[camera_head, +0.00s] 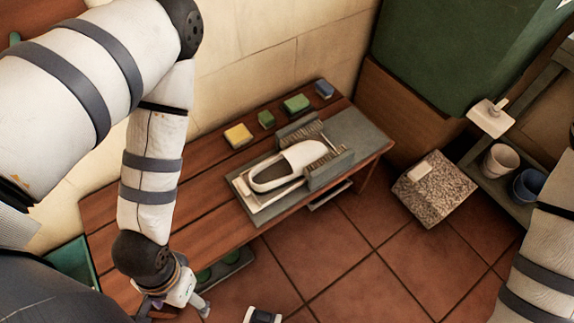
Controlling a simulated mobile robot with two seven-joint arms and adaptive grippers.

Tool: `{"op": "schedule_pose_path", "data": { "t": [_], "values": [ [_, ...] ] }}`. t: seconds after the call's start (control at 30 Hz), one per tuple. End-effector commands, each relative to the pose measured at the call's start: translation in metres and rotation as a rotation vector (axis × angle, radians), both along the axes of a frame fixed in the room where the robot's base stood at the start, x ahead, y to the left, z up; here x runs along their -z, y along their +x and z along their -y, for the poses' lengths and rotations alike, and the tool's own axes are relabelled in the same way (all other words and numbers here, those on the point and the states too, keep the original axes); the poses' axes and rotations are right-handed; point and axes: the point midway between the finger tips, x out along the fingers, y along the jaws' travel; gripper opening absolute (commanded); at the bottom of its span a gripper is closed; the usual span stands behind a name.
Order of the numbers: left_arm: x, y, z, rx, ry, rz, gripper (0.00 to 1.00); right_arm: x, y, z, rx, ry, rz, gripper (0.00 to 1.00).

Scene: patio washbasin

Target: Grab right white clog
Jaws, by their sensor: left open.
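A white clog (287,166) with a dark opening lies on a grey tray (243,188) on the wooden bench, its rounded toe toward brushes on both sides. A white object with a dark middle (262,315) shows on the floor at the bottom edge; it is cut off, so I cannot tell whether it is the other clog. My left gripper (178,303) is low at the bottom left, open, in front of the bench and apart from the clog.
Yellow (238,135), green (296,103) and blue (324,89) blocks line the back of the bench (150,200). A speckled stone block (434,188) stands on the tiled floor at right. White (501,160) and blue (529,184) pots stand beyond it. Floor between is clear.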

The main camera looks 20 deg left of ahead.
Motion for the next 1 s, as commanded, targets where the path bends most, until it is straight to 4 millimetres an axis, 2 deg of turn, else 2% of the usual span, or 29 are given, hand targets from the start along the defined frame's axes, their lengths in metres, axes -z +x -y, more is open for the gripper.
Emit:
{"op": "schedule_pose_path", "data": {
  "t": [0.37,0.43,0.47,0.53,0.57,0.6,0.63,0.7,0.8,0.9,1.0],
  "values": [
    [0.0,0.0,0.0,0.0,0.0,0.0,0.67,0.0,0.0,0.0,0.0,0.0,0.0,0.94],
    [0.005,0.004,0.001,0.006,-0.007,0.008,0.83,0.003,-0.003,0.0,0.0,0.0,-0.012,0.94],
    [0.013,0.015,0.002,0.018,-0.021,0.031,0.88,0.008,-0.008,0.0,0.0,0.0,-0.029,0.94],
    [0.046,0.063,0.007,0.077,-0.084,0.138,0.88,0.028,-0.028,0.0,-0.001,0.0,-0.097,0.94],
    [0.063,0.094,0.01,0.117,-0.12,0.21,0.88,0.039,-0.038,0.0,-0.002,0.0,-0.13,0.94],
    [0.081,0.142,0.015,0.182,-0.17,0.322,0.88,0.053,-0.051,0.0,-0.002,-0.001,-0.172,0.94],
    [0.09,0.178,0.018,0.236,-0.203,0.408,0.88,0.063,-0.059,0.0,-0.004,0.0,-0.198,0.94],
    [0.095,0.253,0.022,0.36,-0.26,0.597,0.88,0.079,-0.072,0.0,-0.005,-0.001,-0.239,0.94],
    [0.08,0.333,0.026,0.523,-0.304,0.809,0.88,0.094,-0.082,0.001,-0.007,-0.001,-0.271,0.94],
    [0.061,0.377,0.028,0.633,-0.322,0.935,0.88,0.102,-0.087,0.001,-0.008,-0.001,-0.285,0.94],
    [0.062,0.396,0.036,0.673,-0.327,0.971,0.88,0.105,-0.089,0.001,-0.008,-0.001,-0.291,0.94]
  ]
}}
